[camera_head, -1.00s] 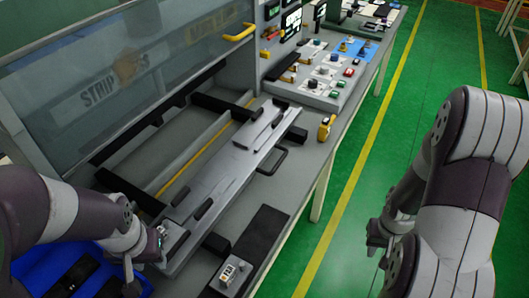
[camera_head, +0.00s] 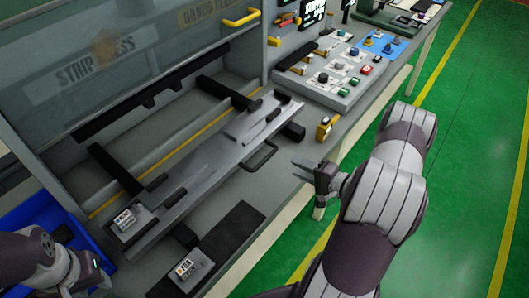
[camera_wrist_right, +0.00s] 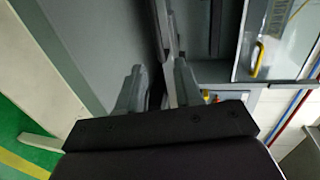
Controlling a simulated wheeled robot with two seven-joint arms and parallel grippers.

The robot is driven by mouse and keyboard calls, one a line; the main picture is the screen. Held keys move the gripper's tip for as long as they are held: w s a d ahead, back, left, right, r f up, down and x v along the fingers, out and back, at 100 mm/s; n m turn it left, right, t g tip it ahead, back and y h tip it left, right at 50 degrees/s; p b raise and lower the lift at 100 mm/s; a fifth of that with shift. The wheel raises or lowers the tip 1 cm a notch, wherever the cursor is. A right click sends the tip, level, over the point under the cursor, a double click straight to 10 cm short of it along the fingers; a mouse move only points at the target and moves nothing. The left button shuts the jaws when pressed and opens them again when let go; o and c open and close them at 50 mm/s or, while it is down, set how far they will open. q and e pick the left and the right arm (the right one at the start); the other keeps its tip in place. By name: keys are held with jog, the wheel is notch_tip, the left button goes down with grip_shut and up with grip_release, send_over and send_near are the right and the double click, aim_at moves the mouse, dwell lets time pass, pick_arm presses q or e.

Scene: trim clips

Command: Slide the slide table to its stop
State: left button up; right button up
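The slide table (camera_head: 215,160) is a long grey plate with black pads, lying diagonally on the bench in front of the press. A dark loop handle (camera_head: 260,157) sticks out from its near long side. My right gripper (camera_head: 305,168) is open and empty, to the right of the handle and apart from it, with its fingers pointing toward it. Its two spread fingers also show in the right wrist view (camera_wrist_right: 157,92). A small pale clip-like part (camera_head: 125,219) sits at the table's left end. My left gripper (camera_head: 98,277) is at the lower left, away from the table; its fingers are unclear.
A black pad (camera_head: 230,232) with a small pale part (camera_head: 185,268) lies on the near bench. A yellow-black device (camera_head: 325,128) stands by the bench edge, beyond my right gripper. A control panel (camera_head: 335,80) is at the back right. A blue bin (camera_head: 45,215) is at left.

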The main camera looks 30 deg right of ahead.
aim_at(270, 153)
jog(key=p+x, duration=0.2)
jog(key=x, duration=0.9)
jog(key=shift+w+f, duration=0.1)
jog(key=shift+w, duration=0.1)
jog(key=shift+w+f, duration=0.1)
jog(key=shift+w, duration=0.1)
jog(key=shift+c, duration=0.4)
grip_shut()
